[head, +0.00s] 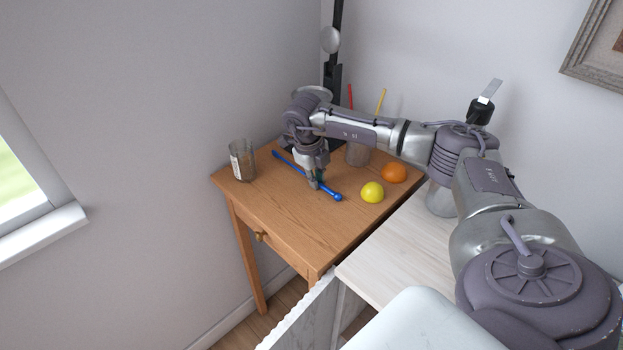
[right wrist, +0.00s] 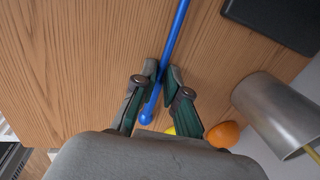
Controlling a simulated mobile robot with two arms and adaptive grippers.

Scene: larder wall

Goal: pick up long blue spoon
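The long blue spoon (head: 330,191) lies slantwise on or just over the wooden table, its rounded end toward the front right. It also shows in the right wrist view (right wrist: 177,30), running between the fingers. Any lift off the table is too small to tell. My left gripper is not in view.
On the wooden table (head: 275,215) stand a glass jar (head: 242,160), a yellow lemon (head: 372,192), an orange (head: 394,173) and a metal cup (head: 357,154). A dark flat thing (right wrist: 275,20) lies beyond the spoon. The table's front left is clear.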

